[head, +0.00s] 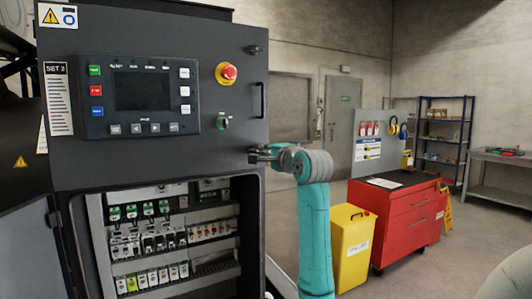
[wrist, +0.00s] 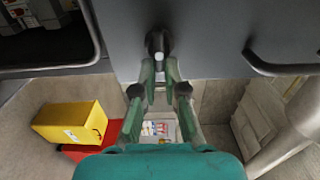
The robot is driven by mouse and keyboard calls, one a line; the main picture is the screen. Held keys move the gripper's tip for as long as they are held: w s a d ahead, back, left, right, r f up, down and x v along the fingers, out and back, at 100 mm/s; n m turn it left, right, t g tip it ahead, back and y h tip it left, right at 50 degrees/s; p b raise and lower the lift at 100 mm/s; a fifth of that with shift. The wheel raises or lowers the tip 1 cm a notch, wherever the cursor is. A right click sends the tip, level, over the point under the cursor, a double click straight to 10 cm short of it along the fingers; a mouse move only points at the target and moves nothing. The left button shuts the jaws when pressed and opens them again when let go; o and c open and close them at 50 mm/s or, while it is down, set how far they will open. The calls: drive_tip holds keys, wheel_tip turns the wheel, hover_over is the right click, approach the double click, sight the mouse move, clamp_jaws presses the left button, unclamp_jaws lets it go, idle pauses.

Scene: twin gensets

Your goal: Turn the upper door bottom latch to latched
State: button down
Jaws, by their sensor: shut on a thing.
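The upper door (head: 215,120) of the dark grey cabinet is closed and carries the control panel (head: 140,95). Its bottom latch (wrist: 158,45) is a small knob on a dark round base in the wrist view. My gripper (wrist: 160,66) is shut on this latch, with one green finger on each side of it. In the head view my gripper (head: 260,154) reaches the door's lower right corner from the right and hides the latch. I cannot tell which way the latch is turned. The top latch (head: 254,49) is at the door's upper right edge.
The door handle (head: 263,100) stands out just above my gripper. Below, the lower compartment is open, showing breakers (head: 150,240), with its lower door (head: 35,245) swung left. A yellow bin (head: 352,250) and red tool cabinet (head: 405,225) stand to the right.

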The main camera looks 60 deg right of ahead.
drive_tip(key=c, duration=1.2)
unclamp_jaws()
drive_tip(key=shift+w+a+f, duration=0.1)
drive_tip(key=shift+w+a, duration=0.05)
drive_tip(key=v, duration=1.2)
